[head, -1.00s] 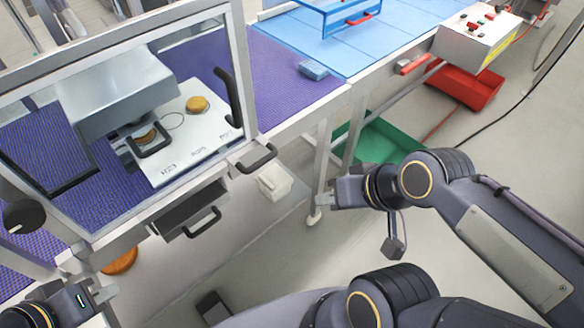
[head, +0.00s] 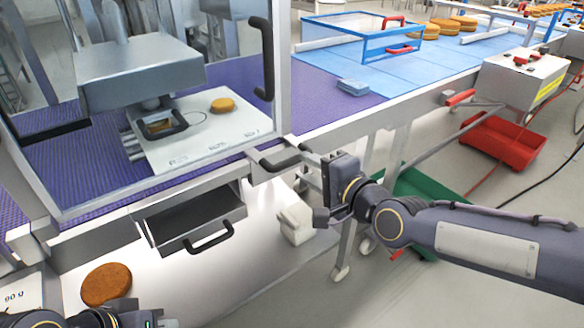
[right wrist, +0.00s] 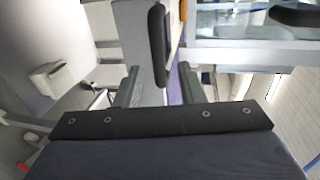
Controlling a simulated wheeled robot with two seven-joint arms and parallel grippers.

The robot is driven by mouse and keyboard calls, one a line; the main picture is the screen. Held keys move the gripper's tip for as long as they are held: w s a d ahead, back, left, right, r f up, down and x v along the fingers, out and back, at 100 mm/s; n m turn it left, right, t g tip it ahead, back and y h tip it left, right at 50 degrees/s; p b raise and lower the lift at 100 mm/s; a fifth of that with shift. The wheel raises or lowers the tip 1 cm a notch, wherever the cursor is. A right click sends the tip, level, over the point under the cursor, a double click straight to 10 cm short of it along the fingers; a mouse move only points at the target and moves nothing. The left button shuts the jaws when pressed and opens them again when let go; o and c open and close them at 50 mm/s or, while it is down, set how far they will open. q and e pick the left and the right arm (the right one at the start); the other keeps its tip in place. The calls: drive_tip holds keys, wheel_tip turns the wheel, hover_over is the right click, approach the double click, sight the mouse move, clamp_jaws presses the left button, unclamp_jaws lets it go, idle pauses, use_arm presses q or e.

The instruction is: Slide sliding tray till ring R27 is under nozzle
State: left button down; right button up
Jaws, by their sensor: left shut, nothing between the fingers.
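The white sliding tray (head: 200,143) lies under the grey nozzle head (head: 140,72), behind a clear guard. Its printed labels are blurred; the rightmost appears to be R27. A round brown patty (head: 222,105) sits at the tray's right ring, clear of the nozzle head. The middle ring outline is empty, and another patty is partly visible under the head. A black bar handle (head: 280,162) stands on the front rail. My right gripper (head: 318,168) is open beside it; in the right wrist view its fingers (right wrist: 160,82) flank the handle's near end. My left gripper (head: 150,322) is shut and empty, partly cut off.
The guard has a black handle (head: 267,60). An open grey drawer (head: 190,215) hangs below the bench. A brown patty (head: 106,285) lies low at left. A blue block (head: 352,87) sits on the purple belt. A red bin (head: 500,140) and green bin (head: 425,190) are at right.

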sight(294, 163)
drive_tip(key=shift+w+a+f+b, duration=0.45)
drive_tip(key=shift+w+a, duration=0.1)
drive_tip(key=shift+a, duration=0.1)
drive_tip(key=x, duration=0.2)
drive_tip(key=p+x, duration=0.1)
drive_tip(key=x, duration=0.1)
drive_tip(key=shift+d+r, duration=0.1)
drive_tip(key=shift+r, duration=0.1)
drive_tip(key=shift+w+a+f, duration=0.15)
drive_tip(key=shift+w+a, duration=0.1)
drive_tip(key=shift+w, duration=0.2)
clamp_jaws()
